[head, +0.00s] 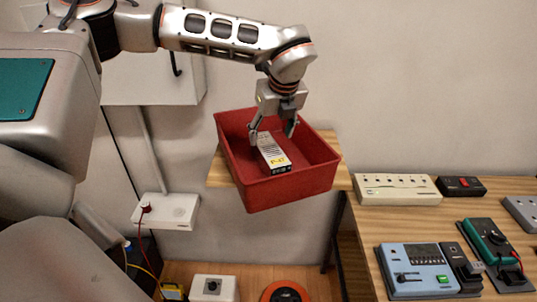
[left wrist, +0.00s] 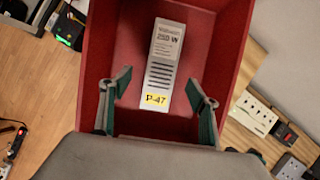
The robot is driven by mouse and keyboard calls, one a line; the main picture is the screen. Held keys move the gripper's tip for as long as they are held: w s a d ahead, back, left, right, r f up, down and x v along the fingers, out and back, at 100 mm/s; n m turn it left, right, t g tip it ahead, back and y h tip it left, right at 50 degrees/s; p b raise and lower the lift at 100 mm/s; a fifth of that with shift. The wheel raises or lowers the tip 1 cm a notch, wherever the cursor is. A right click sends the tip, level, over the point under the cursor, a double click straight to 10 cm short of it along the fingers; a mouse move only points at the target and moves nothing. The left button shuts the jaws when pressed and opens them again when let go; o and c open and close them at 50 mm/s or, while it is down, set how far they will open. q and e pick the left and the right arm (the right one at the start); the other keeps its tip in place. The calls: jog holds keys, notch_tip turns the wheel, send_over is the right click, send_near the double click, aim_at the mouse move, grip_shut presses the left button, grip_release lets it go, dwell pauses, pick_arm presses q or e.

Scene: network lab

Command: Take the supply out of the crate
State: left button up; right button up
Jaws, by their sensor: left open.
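The supply (head: 273,152) is a slim pale grey box with dark vent slots and a yellow label. It lies in the red crate (head: 290,190). In the left wrist view the supply (left wrist: 163,62) shows its label "P-47" at the near end, and the crate's red wall (left wrist: 97,45) rises around it. My left gripper (head: 272,134) points down into the crate, over the supply. Its fingers are open, and in the left wrist view the gripper (left wrist: 159,82) has one finger to each side of the supply, apart from it. My right gripper is not in view.
The crate rests on a wooden shelf (head: 217,172) by the wall. A wooden bench at the right holds a white power strip (head: 398,189), a blue meter (head: 416,268) and a dark green device (head: 492,248). A white wall box (head: 166,211) is at the left.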

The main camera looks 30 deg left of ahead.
aim_at(270, 148)
pick_arm(q)
jog(key=x, duration=0.2)
jog(key=shift+w+a+f, duration=0.1)
jog(key=shift+w+f, duration=0.1)
jog(key=shift+w, duration=0.05)
jog(key=p+x, duration=0.1)
jog(key=x, duration=0.4)
jog(key=shift+f, duration=0.35)
grip_shut()
jog(key=shift+w+r, duration=0.1)
